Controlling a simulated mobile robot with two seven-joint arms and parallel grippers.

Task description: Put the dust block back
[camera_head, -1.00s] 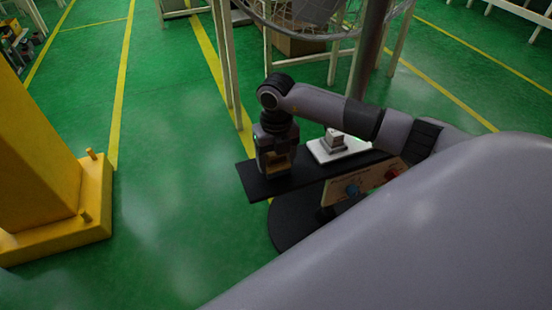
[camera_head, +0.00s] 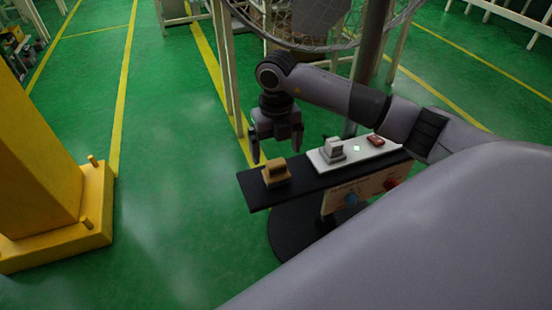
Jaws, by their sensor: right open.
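A tan-brown block with a raised grip (camera_head: 276,173), which looks like the dust block, rests upright near the left end of a black shelf (camera_head: 256,197). My right gripper (camera_head: 276,157) hangs above and slightly behind it, fingers pointing down and spread, with nothing between them. A gap shows between the gripper's palm and the block. My left gripper is not in view.
A white plate (camera_head: 352,156) on the shelf holds a grey-white block (camera_head: 333,149) and a small red item (camera_head: 375,140). A panel with blue and red knobs (camera_head: 362,190) is below. A yellow post (camera_head: 45,150) stands at left. Green floor lies between.

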